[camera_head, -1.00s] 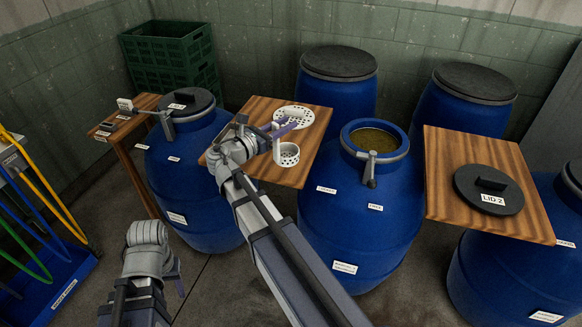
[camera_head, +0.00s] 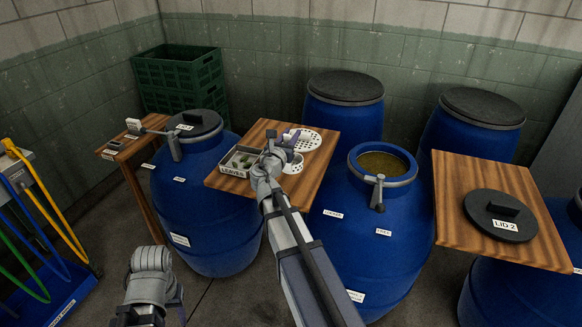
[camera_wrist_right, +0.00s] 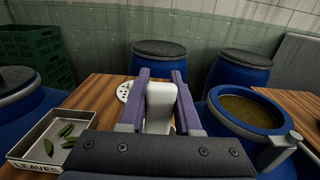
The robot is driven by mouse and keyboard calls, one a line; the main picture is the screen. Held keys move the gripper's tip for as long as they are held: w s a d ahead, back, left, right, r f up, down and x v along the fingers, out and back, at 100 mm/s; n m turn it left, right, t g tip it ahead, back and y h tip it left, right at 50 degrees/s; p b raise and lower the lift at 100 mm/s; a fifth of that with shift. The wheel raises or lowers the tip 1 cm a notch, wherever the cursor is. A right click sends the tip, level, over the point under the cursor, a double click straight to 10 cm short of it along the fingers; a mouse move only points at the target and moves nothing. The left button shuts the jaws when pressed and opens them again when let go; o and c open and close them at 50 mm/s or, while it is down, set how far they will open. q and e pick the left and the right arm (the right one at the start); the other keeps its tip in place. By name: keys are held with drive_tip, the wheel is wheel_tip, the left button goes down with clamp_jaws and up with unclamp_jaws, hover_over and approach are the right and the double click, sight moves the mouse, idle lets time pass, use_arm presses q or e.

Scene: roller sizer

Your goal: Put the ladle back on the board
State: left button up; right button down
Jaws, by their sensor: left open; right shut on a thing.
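My right gripper (camera_head: 290,137) is over the board, shut on the ladle's white upper part (camera_wrist_right: 160,105), which shows between the purple fingers in the right wrist view. The cup itself is hidden there. I cannot tell whether the cup touches the board. My left gripper (camera_head: 178,300) is open and empty, low at the front left, away from the board.
A white perforated disc (camera_head: 310,139) lies behind the ladle. A tray of leaves (camera_head: 237,160) sits at the board's left. To the right stands an open blue barrel (camera_head: 370,215) with a clamp. LID 2 (camera_head: 501,214) lies on the right board. A hose cart (camera_head: 50,255) stands left.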

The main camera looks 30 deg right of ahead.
drive_tip(key=shift+f+b, duration=3.3)
drive_tip(key=shift+f, duration=0.6)
drive_tip(key=shift+f, duration=0.25)
drive_tip(key=c, duration=0.6)
unclamp_jaws()
drive_tip(key=shift+r, duration=0.1)
drive_tip(key=shift+r, duration=0.2)
drive_tip(key=v, duration=1.2)
